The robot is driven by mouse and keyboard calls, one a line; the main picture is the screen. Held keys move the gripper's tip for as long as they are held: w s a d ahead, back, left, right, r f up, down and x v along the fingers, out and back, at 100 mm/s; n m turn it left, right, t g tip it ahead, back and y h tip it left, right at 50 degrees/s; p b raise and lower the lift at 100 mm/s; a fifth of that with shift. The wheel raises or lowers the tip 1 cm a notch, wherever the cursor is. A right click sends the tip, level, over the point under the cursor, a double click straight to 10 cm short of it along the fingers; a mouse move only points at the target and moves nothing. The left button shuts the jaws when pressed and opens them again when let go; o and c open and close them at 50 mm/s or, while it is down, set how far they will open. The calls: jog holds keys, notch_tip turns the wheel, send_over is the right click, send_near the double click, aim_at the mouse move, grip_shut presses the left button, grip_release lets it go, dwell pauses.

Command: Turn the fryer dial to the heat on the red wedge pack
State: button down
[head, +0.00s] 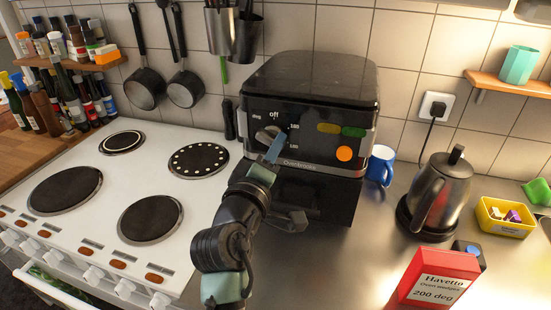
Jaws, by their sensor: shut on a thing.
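The fryer (308,85) is a black box on the steel counter against the tiled wall. Its grey dial (266,135) is on the left of the front panel, with "off" above it and small heat marks around it, too small to read surely. My gripper (275,149) comes up from below and is shut on the dial, partly hiding it. I cannot tell which mark the dial points to. The red wedge pack (432,268) stands at the front right; its white label reads "Havetto Oven wedges 200 deg".
The white hob (95,190) with dark plates is on the left. Right of the fryer are a blue mug (381,166), a kettle (440,190) and a yellow tub (505,217). A dark block (469,254) with a blue top is behind the pack. Pans (185,88) hang at the left.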

jog(key=shift+w+a+m+b, duration=0.1)
jog(key=shift+a+m+b, duration=0.15)
jog(key=shift+m+b, duration=1.7)
jog(key=shift+w+a+m+b, duration=0.1)
jog(key=shift+a+m+b, duration=0.1)
jog(key=shift+m+b, duration=1.7)
jog(key=shift+a+m+b, duration=0.25)
jog(key=shift+m+b, duration=1.05)
jog(key=shift+m, duration=1.25)
jog(key=c, duration=0.9)
grip_release()
jog(key=shift+o, duration=1)
jog(key=shift+w+f, duration=0.1)
jog(key=shift+f, duration=0.05)
jog(key=shift+d+f, duration=0.1)
